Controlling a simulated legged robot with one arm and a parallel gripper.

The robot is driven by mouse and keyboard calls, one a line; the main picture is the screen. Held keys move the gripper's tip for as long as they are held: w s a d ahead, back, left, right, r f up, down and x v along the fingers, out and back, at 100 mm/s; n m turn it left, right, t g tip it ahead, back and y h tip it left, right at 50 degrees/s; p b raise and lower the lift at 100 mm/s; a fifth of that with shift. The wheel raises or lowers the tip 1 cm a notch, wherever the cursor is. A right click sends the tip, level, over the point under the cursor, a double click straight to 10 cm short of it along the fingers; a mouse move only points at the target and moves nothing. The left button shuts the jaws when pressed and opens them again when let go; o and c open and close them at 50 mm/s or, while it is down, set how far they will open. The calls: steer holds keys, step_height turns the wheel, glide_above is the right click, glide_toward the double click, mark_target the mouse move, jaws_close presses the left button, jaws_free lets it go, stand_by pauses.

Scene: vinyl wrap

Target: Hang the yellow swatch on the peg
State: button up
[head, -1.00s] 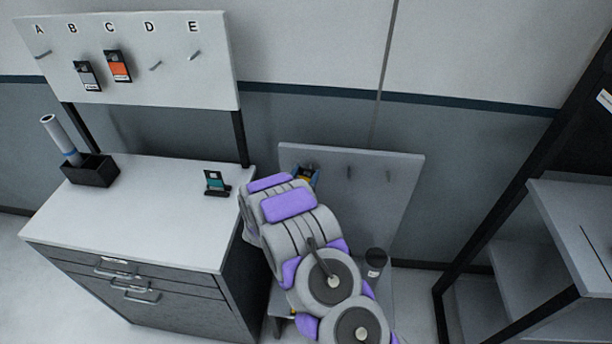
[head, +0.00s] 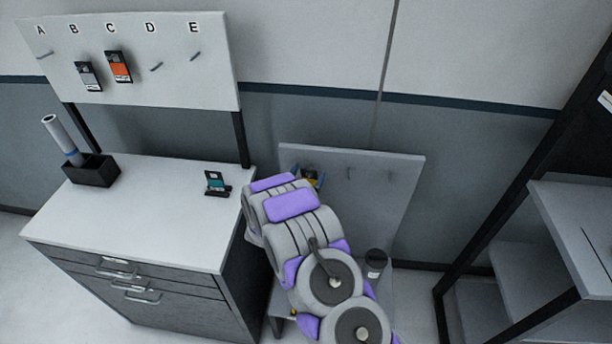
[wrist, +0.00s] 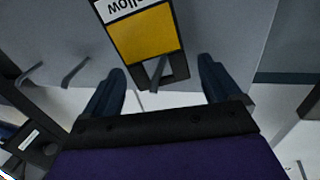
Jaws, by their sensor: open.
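The yellow swatch (wrist: 143,38) is at the top of the wrist view, label upside down. The slot in its black end appears to be around a peg (wrist: 158,74) on the low grey board (head: 385,215). My gripper (wrist: 165,82) is open, one finger on either side of that slotted end, with gaps to both. In the head view my arm hides most of the swatch; a small yellow and black part (head: 309,172) shows beside a blue finger. Two bare pegs (head: 349,173) are to the right on the low board.
A cabinet (head: 130,215) at left bears a teal swatch in a stand (head: 215,184) and a black box (head: 92,171) with a roll. The lettered board (head: 180,85) holds grey and orange swatches at B and C. A dark cup (head: 376,263) stands right of my arm. Shelving (head: 575,225) is at right.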

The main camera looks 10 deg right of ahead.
steer(key=shift+d, duration=0.25)
steer(key=p+v, duration=0.1)
steer(key=v, duration=1.6)
steer(key=shift+a+f, duration=0.1)
